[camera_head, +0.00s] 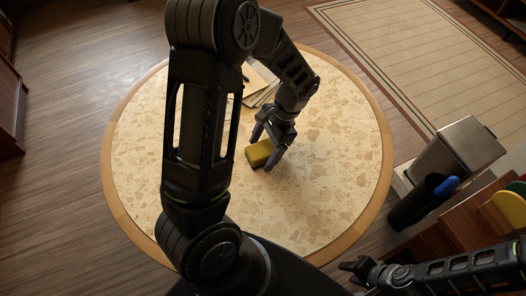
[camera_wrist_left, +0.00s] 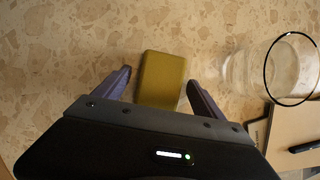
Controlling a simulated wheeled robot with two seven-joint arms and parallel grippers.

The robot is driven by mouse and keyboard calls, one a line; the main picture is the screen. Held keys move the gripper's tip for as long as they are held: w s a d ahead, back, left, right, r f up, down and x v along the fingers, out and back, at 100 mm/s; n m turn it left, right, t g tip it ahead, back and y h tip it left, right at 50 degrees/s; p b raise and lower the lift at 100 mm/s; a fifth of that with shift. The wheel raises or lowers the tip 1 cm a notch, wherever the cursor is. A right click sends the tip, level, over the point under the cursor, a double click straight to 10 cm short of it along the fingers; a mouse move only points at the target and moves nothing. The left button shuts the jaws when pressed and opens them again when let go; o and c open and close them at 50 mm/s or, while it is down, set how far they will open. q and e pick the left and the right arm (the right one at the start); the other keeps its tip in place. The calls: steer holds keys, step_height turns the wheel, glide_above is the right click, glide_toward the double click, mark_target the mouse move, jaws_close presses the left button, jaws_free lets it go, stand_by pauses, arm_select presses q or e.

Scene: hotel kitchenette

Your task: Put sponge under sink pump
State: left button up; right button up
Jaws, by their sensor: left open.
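The yellow sponge (camera_head: 258,153) lies on the round stone-patterned table (camera_head: 335,150). My left gripper (camera_head: 265,149) is low over the table at the sponge, with its fingers open. In the left wrist view the sponge (camera_wrist_left: 163,78) lies between the two purple fingers (camera_wrist_left: 158,80), with a visible gap on each side; its near end is hidden by the gripper body. My right gripper (camera_head: 353,268) is at the lower right, away from the table top; its finger opening is too small to tell. No sink pump shows in either view.
A clear glass (camera_wrist_left: 270,72) stands right of the sponge in the wrist view, near a notebook (camera_wrist_left: 296,135) with a dark pen (camera_wrist_left: 305,146). Papers (camera_head: 262,80) lie at the table's back. A metal bin (camera_head: 462,147) and a black container (camera_head: 415,207) stand right of the table.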

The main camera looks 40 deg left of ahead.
mark_target(263, 149)
arm_select(q)
steer(key=shift+f, duration=0.2)
steer(key=shift+c, duration=0.6)
steer(key=c, duration=1.4)
step_height(263, 149, up, 11)
steer(key=shift+f, duration=0.2)
steer(key=shift+c, duration=0.2)
